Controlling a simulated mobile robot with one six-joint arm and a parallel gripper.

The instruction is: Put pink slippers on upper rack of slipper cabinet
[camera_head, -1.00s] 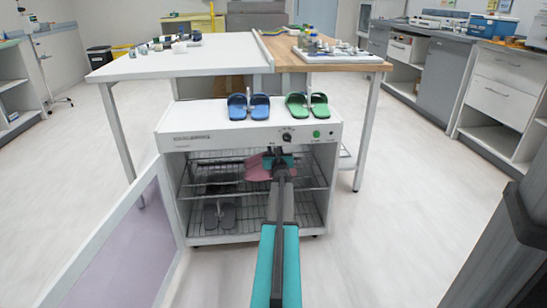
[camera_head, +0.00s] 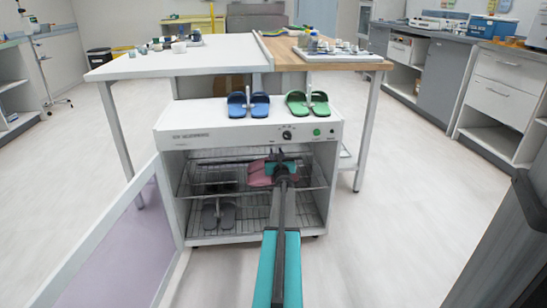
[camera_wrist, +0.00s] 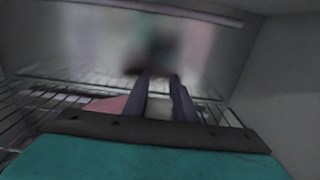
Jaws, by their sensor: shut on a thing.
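The pink slippers (camera_head: 261,176) are inside the open slipper cabinet (camera_head: 180,139), at the level of its upper wire rack (camera_head: 304,181). My gripper (camera_head: 280,160) reaches in through the front and is shut on them, partly hiding them. Whether they touch the rack is hard to tell. In the wrist view, my gripper's fingers (camera_wrist: 160,92) point at the cabinet's back wall, with a pink edge (camera_wrist: 106,105) beside the left finger and a pale part between the fingers.
The cabinet door (camera_head: 120,245) stands open to the left. Dark slippers (camera_head: 221,187) are left on the upper rack, and grey slippers (camera_head: 218,216) are on the lower one. Blue slippers (camera_head: 248,104) and green slippers (camera_head: 308,104) stand on top. A table (camera_head: 180,62) is behind.

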